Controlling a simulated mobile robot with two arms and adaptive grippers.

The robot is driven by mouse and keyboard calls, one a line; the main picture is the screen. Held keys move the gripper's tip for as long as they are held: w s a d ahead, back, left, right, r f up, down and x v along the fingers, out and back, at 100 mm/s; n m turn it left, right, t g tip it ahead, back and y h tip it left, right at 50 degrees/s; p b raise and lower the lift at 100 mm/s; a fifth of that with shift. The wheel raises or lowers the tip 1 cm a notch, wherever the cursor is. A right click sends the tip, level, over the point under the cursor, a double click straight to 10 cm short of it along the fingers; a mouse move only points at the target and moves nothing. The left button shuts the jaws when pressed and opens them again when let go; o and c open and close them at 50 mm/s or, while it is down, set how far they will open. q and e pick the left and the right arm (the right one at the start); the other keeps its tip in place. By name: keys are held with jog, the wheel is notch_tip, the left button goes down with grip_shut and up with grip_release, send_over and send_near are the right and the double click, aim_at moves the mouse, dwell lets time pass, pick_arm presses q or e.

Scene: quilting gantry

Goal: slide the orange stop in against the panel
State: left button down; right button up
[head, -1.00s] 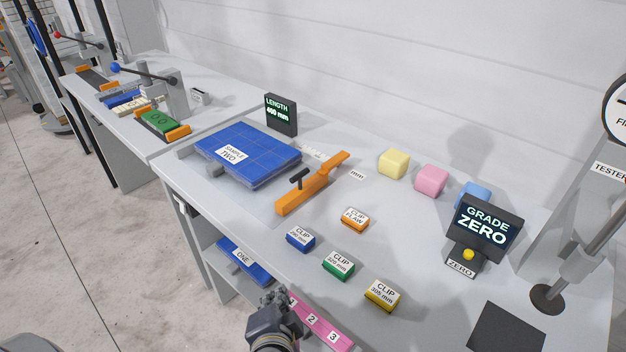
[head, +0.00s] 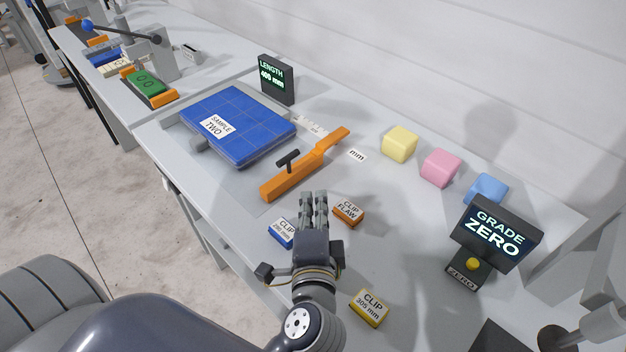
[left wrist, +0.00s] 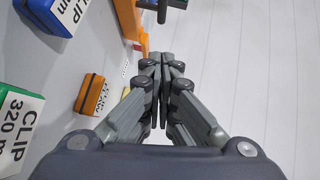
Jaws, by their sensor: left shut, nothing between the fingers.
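The orange stop (head: 304,168) is a long bar with a dark T-handle (head: 288,159). It lies on the table to the right of the blue panel (head: 236,124), labelled SAMPLE TWO, with a gap between them. The stop also shows at the top of the left wrist view (left wrist: 133,18). The length display (head: 277,79) behind the panel reads what looks like 405 mm. My left gripper (head: 314,196) is shut and empty, just in front of the stop, between the blue and orange clips. My right gripper is not in view.
Yellow (head: 400,144), pink (head: 440,167) and blue (head: 486,189) blocks stand along the wall. The GRADE ZERO display (head: 493,236) stands at right.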

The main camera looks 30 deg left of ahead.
aim_at(300, 167)
pick_arm(q)
jog(key=p+x, duration=0.1)
jog(key=x, duration=0.2)
jog(key=a+p+x, duration=0.1)
jog(key=x, duration=0.3)
jog(key=s+a+p+x, duration=0.1)
jog(key=x, duration=0.2)
jog(key=shift+w+a+p, duration=0.3)
jog(key=shift+w+p, duration=0.05)
jog(key=shift+w+a+f, duration=0.1)
jog(key=shift+a+f, duration=0.1)
jog(key=shift+a, duration=0.2)
jog(key=w+a, duration=0.1)
jog(key=a, duration=0.2)
jog(key=w+a+p, duration=0.1)
jog(key=a, duration=0.2)
jog(key=w+a, duration=0.1)
jog(key=a, duration=0.2)
jog(key=shift+w+a+p, duration=0.2)
jog(key=shift+p, duration=0.2)
jog(key=shift+d, duration=0.1)
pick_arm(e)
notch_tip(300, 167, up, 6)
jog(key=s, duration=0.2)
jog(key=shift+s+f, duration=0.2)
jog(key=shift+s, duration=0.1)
